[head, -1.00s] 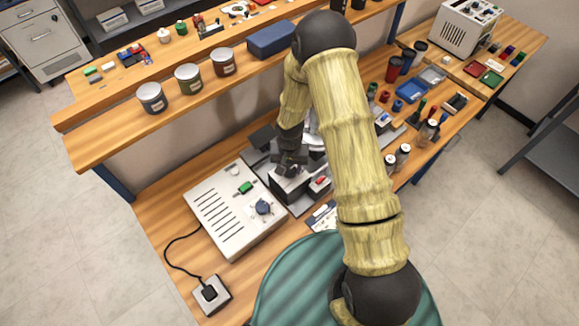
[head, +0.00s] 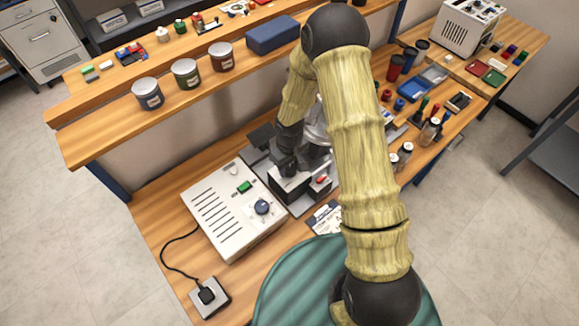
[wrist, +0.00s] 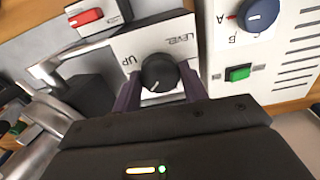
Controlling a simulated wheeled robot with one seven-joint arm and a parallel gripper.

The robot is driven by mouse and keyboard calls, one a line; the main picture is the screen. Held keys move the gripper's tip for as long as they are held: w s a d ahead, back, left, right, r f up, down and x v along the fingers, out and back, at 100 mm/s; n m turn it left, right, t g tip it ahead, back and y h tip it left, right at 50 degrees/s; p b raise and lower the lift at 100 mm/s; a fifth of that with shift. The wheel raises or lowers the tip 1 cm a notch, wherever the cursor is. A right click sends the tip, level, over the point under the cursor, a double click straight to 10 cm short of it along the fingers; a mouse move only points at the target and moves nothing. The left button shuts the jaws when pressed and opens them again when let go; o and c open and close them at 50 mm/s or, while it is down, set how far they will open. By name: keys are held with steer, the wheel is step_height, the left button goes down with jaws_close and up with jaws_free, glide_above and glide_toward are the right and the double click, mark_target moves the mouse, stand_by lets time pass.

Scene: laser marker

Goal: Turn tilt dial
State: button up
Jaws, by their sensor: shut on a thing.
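The tilt dial (wrist: 159,72) is a round black knob on a pale panel, with the printed words UP and LEVEL beside it in the wrist view. A thin pale mark shows on its lower-left face. My gripper (wrist: 160,84) has one dark finger on each side of the knob and is shut on it. In the head view my gripper (head: 287,163) is down at the machine (head: 292,188), and the dial is hidden there.
A white control box (head: 235,212) with a blue knob (wrist: 258,14) and green button (wrist: 238,73) stands beside the machine. A red switch (wrist: 86,17) is near the dial. A shelf with several jars (head: 186,73) runs behind.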

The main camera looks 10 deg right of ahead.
mark_target(289, 167)
steer(key=n, duration=0.4)
steer(key=shift+w+n, duration=0.1)
steer(key=shift+n, duration=0.2)
steer(key=n, duration=0.4)
steer(key=shift+r+n, duration=0.1)
steer(key=shift+n, duration=0.2)
steer(key=o, duration=1)
step_height(289, 167, up, 17)
steer(key=b, duration=0.1)
steer(key=shift+r+b, duration=0.15)
steer(key=shift+b, duration=0.25)
